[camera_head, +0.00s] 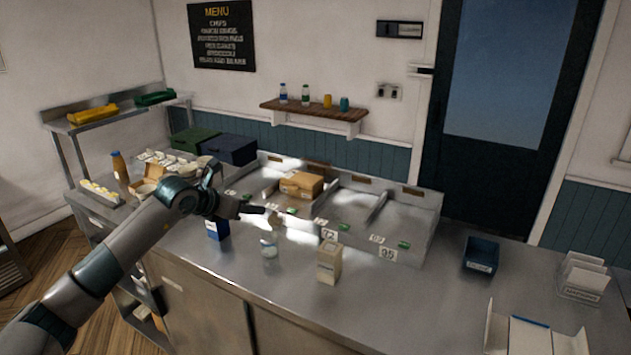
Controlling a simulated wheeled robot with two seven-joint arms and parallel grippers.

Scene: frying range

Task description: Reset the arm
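My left arm (135,235) reaches in from the lower left, over the steel counter (375,300). Its gripper (262,211) is above the counter, at the front edge of the divided steel tray (345,207). The fingers are small and dark, and I cannot tell whether they are open or shut. No object clearly shows between them. A blue box (217,230) stands just below the wrist, and a clear bottle (269,245) stands below the fingertips. My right arm and gripper are not in view.
A cream carton (329,263) stands in front of the tray. A brown box (301,185) sits in one compartment. A blue bin (481,255), a white holder (583,278) and a white open tray (530,333) are on the right. The counter between carton and bin is clear.

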